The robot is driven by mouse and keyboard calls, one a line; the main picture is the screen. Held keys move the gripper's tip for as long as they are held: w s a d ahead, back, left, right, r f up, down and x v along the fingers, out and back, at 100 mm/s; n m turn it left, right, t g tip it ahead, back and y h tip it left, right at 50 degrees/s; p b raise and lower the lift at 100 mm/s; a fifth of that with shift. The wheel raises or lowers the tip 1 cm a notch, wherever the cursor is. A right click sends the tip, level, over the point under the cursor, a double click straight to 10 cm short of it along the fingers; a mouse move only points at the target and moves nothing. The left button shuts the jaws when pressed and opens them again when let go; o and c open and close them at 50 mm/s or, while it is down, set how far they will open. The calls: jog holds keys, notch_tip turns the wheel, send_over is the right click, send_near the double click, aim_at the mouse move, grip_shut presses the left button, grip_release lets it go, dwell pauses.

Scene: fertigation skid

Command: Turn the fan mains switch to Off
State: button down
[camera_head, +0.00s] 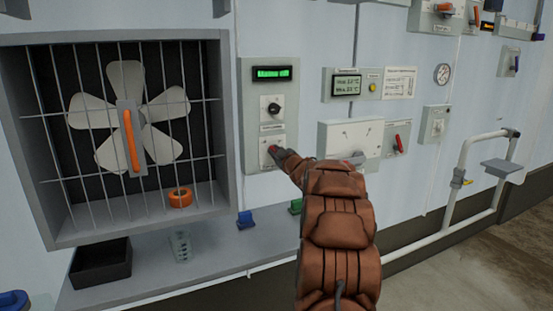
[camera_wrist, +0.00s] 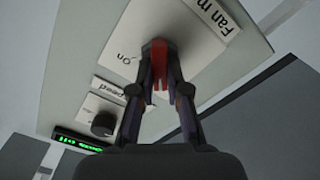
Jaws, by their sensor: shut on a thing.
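The fan mains switch has a red handle (camera_wrist: 161,78) on a pale plate labelled "Fan m…" and "On" in the wrist view. In the head view, the switch plate (camera_head: 264,160) is at the bottom of a grey control panel, partly hidden by my gripper. My gripper (camera_wrist: 160,72) is shut on the red handle, one finger on each side; it also shows in the head view (camera_head: 277,152). The fingers hide part of the handle, and I cannot tell which setting it points to.
Above the switch are a black knob (camera_head: 274,107) and a green-lit display (camera_head: 272,73). A caged fan (camera_head: 105,110) is left. A shelf below holds a black box (camera_head: 101,263), a clear cup (camera_head: 181,246) and a blue item (camera_head: 245,220). A grey box (camera_head: 349,138) is right.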

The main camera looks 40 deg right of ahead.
jog(key=shift+n+b, duration=0.3)
jog(key=shift+n, duration=0.3)
jog(key=c, duration=1.2)
grip_release()
jog(key=shift+o, duration=0.2)
jog(key=shift+s+a, duration=0.1)
jog(key=v, duration=1.1)
jog(key=shift+s, duration=0.35)
jog(key=shift+a, duration=0.2)
